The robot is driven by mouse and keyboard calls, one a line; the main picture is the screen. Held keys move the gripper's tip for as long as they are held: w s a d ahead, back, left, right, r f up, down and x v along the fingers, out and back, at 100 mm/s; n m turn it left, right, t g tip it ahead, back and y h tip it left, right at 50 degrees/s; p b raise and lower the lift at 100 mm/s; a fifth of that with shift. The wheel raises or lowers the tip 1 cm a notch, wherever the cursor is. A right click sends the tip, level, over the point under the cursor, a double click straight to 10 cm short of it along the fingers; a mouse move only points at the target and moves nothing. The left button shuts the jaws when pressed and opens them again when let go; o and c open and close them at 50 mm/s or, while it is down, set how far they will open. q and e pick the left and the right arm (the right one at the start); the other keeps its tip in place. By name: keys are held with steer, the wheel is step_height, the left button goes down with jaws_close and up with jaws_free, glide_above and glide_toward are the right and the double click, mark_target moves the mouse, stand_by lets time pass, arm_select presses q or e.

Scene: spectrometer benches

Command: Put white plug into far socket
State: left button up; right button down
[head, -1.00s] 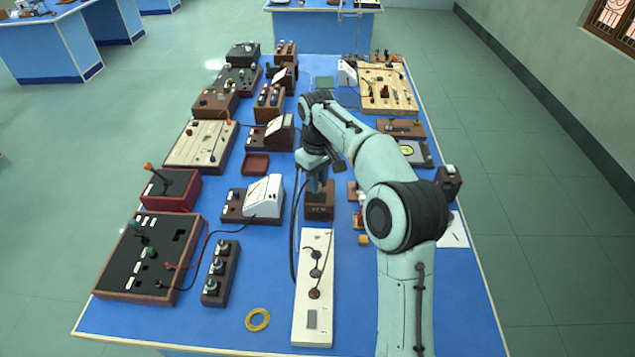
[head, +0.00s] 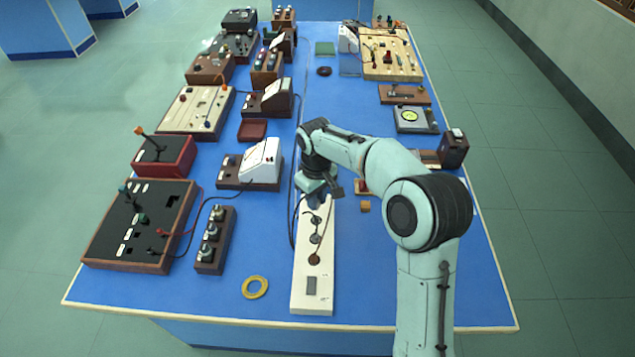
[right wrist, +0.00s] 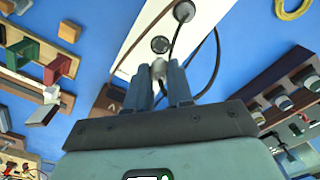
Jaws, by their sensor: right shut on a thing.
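The white socket strip (head: 325,272) lies lengthwise on the blue bench, with round dark fittings along its middle and a grey switch at its near end. My right gripper (head: 317,199) is over its far end, pointing down. In the right wrist view the gripper (right wrist: 159,73) is shut on the white plug (right wrist: 158,70), which shows as a small pale piece between the fingers. A round dark socket (right wrist: 160,45) lies just beyond the plug. Whether they touch I cannot tell. A black plug (right wrist: 184,11) with a cable sits farther along the strip. My left gripper is not in view.
A dark cable (head: 292,232) loops beside the strip's left side. A brown box with three knobs (head: 215,240) and a yellow ring (head: 255,287) lie to the left. A small orange-brown block (head: 365,207) lies right of the gripper. The bench's front right is clear.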

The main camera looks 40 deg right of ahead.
steer(key=shift+f+b, duration=1.6)
steer(key=shift+f, duration=0.65)
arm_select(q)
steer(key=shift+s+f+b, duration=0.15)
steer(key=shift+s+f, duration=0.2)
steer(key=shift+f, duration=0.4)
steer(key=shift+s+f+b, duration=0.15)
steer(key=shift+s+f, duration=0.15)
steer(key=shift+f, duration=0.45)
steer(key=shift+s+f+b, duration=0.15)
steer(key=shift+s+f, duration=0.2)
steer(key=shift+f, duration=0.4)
arm_select(e)
steer(key=shift+f, duration=1)
steer(key=c, duration=0.9)
jaws_free()
step_height(320, 180, up, 14)
steer(key=shift+f+p, duration=0.25)
steer(key=shift+p, duration=0.85)
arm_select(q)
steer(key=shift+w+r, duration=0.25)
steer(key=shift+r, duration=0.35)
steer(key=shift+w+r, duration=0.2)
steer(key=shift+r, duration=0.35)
arm_select(e)
steer(key=shift+f, duration=0.1)
